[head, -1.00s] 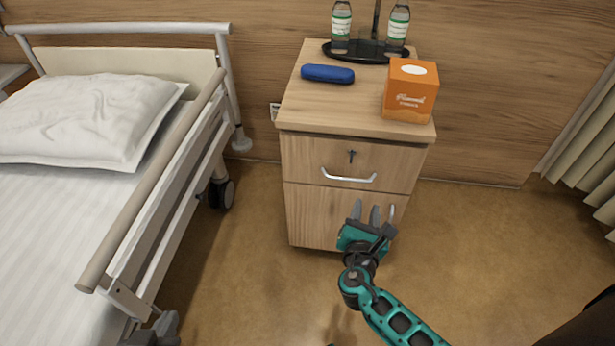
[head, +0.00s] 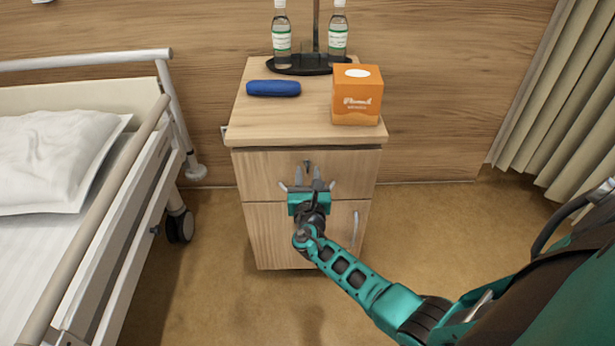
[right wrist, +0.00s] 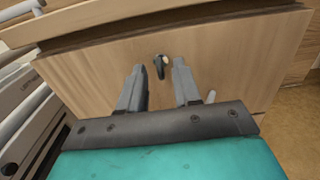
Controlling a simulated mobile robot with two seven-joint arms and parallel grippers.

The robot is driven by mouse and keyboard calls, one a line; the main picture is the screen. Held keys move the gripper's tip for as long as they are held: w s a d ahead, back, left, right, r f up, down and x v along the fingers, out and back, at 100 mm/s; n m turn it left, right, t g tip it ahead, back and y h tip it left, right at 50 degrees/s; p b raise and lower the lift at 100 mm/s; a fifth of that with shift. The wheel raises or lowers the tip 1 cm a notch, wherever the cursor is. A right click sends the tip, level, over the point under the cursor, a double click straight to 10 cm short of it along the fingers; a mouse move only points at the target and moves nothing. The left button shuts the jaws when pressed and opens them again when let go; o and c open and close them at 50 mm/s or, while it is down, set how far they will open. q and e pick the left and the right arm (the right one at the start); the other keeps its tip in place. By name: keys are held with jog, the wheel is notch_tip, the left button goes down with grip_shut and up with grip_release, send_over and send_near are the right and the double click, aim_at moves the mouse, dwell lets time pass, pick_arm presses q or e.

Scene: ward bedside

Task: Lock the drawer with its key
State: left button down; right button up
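The drawer (head: 258,172) is the top front of the wooden bedside cabinet and looks closed. A small dark key (head: 307,163) stands in its lock, high on the front. It also shows in the right wrist view (right wrist: 160,66), with a pale spot beside it. My right gripper (head: 307,174) is in front of the drawer, just below the key, open and empty. In the right wrist view its two fingers (right wrist: 158,80) point at the drawer front, with the key seen between their tips; contact is not visible. The drawer handle is mostly hidden behind the gripper. My left gripper is out of view.
The cabinet door has an upright handle (head: 355,228). A bed (head: 95,235) stands left; a curtain (head: 545,100) hangs right.

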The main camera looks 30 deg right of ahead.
jog(key=shift+w+d, duration=0.3)
jog(key=shift+w, duration=0.15)
grip_shut()
